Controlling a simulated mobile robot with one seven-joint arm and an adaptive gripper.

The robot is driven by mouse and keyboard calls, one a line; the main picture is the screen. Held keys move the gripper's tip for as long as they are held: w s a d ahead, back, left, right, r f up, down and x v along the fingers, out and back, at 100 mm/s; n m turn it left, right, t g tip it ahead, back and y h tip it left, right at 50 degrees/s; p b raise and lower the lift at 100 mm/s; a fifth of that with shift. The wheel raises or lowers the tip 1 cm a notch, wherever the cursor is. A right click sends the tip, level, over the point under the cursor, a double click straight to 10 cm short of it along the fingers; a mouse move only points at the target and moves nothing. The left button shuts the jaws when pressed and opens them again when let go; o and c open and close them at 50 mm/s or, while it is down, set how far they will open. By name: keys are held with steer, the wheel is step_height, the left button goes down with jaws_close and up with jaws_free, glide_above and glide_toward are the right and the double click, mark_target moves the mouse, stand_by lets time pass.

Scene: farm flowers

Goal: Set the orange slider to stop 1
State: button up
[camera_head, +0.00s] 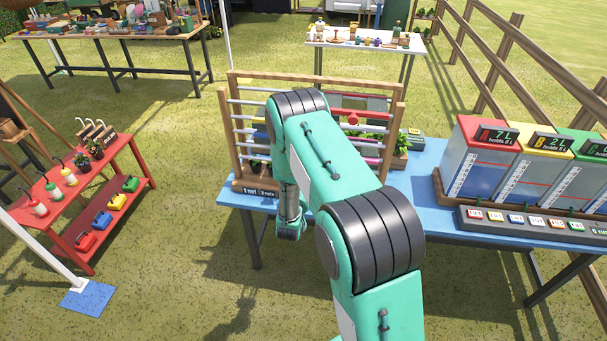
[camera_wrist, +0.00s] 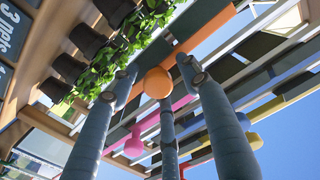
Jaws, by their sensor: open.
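The orange slider shows in the wrist view as a round orange knob (camera_wrist: 157,82) with an orange bar (camera_wrist: 208,36) running to the upper right. My gripper (camera_wrist: 161,90) is open, with its three dark fingers spread around the knob. I cannot tell whether any finger touches it. In the head view the wooden slider rack (camera_head: 234,140) stands on the blue table (camera_head: 430,196). My arm covers the middle of the rack and hides the orange slider and my gripper there. No stop markings are readable.
A pink slider knob (camera_wrist: 134,146) is close below the orange one in the wrist view. A red knob (camera_head: 353,118) shows in the head view. Coloured tanks (camera_head: 485,165) stand right on the table.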

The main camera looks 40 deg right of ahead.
jaws_close()
steer(key=shift+w, duration=0.1)
steer(key=w+a+b, duration=0.5)
steer(key=w+a, duration=0.7)
steer(key=shift+w+a+r+b, duration=0.15)
steer(key=shift+w+r+b, duration=0.1)
steer(key=shift+r+b, duration=0.1)
steer(key=shift+c, duration=0.9)
jaws_free()
steer(key=shift+o, duration=0.9)
steer(key=shift+a, duration=0.1)
steer(key=shift+s+f, duration=0.1)
steer(key=shift+f, duration=0.05)
